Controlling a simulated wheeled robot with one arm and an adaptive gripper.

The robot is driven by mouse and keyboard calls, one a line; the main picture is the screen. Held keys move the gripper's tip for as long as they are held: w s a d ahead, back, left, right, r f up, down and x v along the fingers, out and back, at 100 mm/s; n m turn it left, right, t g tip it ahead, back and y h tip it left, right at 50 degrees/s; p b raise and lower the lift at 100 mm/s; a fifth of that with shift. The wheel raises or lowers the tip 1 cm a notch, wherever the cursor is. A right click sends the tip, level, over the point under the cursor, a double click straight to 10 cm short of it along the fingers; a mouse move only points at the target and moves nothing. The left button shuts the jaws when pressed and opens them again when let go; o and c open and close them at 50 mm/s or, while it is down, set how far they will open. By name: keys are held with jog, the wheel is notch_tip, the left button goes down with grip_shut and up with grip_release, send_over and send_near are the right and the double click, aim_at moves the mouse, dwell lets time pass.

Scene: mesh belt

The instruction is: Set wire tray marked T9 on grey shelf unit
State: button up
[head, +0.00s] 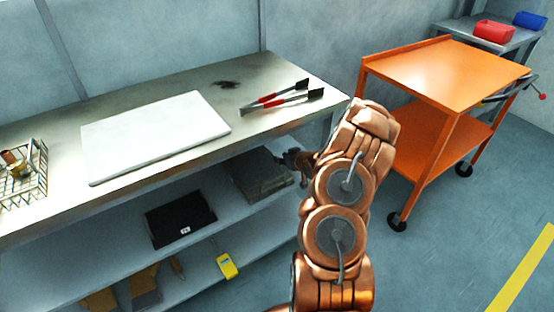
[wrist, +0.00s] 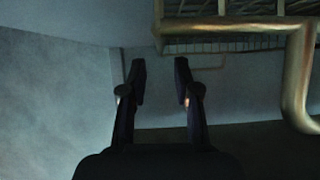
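A dark grey mesh-like tray (head: 262,174) lies on the middle level of the grey shelved bench (head: 262,75), at its right end. A small wire basket (head: 36,185) with a few items in it stands on the bench top at the far left. I can read no T9 mark on either. My gripper (head: 290,158) is beside the dark tray in the head view, partly hidden by my arm. In the wrist view my gripper (wrist: 160,68) is open, with nothing clearly between its fingers. Brass-coloured bars with dark wire mesh (wrist: 240,30) are close ahead, above and right of the fingertips.
A white board (head: 155,135) and red-handled tools (head: 280,97) lie on the bench top. A black box (head: 180,220) and a yellow device (head: 227,266) are on the shelves below. An orange cart (head: 440,72) stands at right, before a grey table with red (head: 494,31) and blue (head: 530,19) items.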

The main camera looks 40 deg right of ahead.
jog(key=v, duration=0.8)
jog(key=shift+s+a+r, duration=0.1)
jog(key=shift+a+r, duration=0.15)
jog(key=a+r+g, duration=0.1)
jog(key=a, duration=0.1)
jog(key=a+r+g, duration=0.1)
jog(key=a+r, duration=0.1)
jog(key=a, duration=0.1)
jog(key=a+r+n+g, duration=0.1)
jog(key=a+g, duration=0.1)
jog(key=a, duration=0.1)
jog(key=shift+s+r, duration=0.15)
jog(key=shift+s, duration=0.1)
jog(key=s+a+r+g, duration=0.3)
jog(key=s+a+r, duration=0.2)
jog(key=s+a, duration=0.4)
jog(key=s+a+r+g, duration=0.4)
jog(key=s+a, duration=0.5)
jog(key=s, duration=0.5)
jog(key=s+a+r+g, duration=0.3)
jog(key=s+a+r, duration=0.2)
jog(key=s+a, duration=0.5)
jog(key=s, duration=0.2)
jog(key=shift+s+r+g+y, duration=0.3)
jog(key=shift+a, duration=0.15)
jog(key=s+p+v, duration=0.3)
jog(key=p+v, duration=0.9)
jog(key=v, duration=0.1)
jog(key=shift+w+r+t, duration=0.35)
jog(key=shift+r+t, duration=0.05)
